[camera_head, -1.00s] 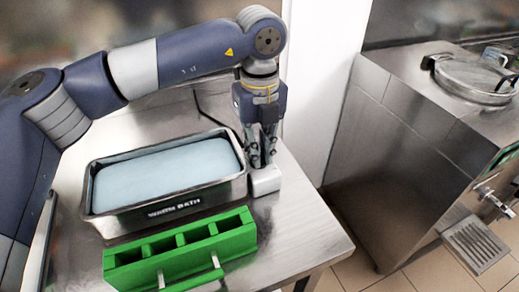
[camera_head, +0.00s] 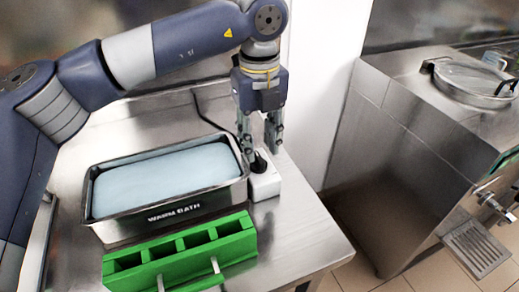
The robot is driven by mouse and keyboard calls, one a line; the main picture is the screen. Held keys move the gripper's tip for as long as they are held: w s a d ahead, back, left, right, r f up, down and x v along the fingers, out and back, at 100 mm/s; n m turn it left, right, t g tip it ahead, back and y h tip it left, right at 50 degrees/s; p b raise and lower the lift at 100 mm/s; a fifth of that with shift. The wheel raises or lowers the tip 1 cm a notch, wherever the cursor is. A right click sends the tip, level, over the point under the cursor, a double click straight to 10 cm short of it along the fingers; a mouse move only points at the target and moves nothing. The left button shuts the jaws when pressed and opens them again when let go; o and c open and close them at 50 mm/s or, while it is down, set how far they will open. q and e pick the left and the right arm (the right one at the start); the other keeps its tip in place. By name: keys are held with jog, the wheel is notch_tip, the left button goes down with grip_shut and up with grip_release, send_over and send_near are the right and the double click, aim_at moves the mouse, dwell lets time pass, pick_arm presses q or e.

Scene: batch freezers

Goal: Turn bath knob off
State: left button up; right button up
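The warm bath (camera_head: 172,210) is a steel tub of pale blue water on the steel table, with "WARM BATH" on its front. A small white box (camera_head: 265,186) stands at its right side. A black knob (camera_head: 260,163) sits on top of the box. My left gripper (camera_head: 260,149) points down just above the box with its fingers spread, one on each side of the knob. Whether a finger touches the knob I cannot tell. My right gripper is not in view.
A green rack (camera_head: 182,254) with several square slots stands in front of the bath. A dark cable (camera_head: 205,112) runs behind the bath. The table's right edge is near the box. A steel freezer (camera_head: 400,150) with a round lid (camera_head: 473,82) stands across a floor gap.

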aim_at(259, 158)
pick_arm(q)
notch_tip(259, 158, up, 9)
jog(key=shift+f, duration=0.15)
dwell(0.4)
